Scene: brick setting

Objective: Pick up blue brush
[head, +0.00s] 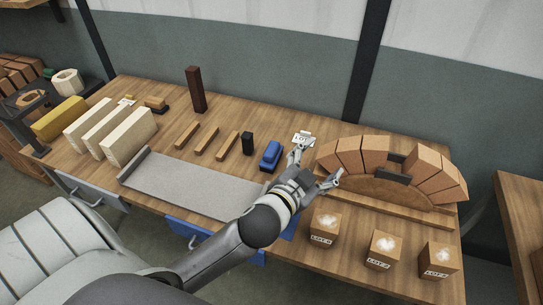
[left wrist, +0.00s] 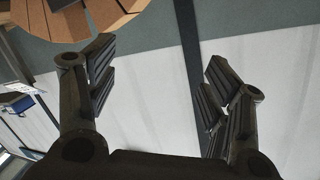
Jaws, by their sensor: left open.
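The blue brush (head: 271,156) lies on the wooden table near its middle, next to a small black block. My left gripper (head: 317,168) is just right of the brush, above the table, in front of the brick arch. It is open and empty, and apart from the brush. In the left wrist view my open fingers (left wrist: 160,85) stand wide apart with only wall between them. A small blue thing (left wrist: 17,103) shows at the left edge there; I cannot tell if it is the brush. My right gripper is not in view.
The brick arch (head: 388,162) stands right of my gripper. Several labelled cubes (head: 384,250) stand in front of it. A grey metal tray (head: 185,180) lies along the front.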

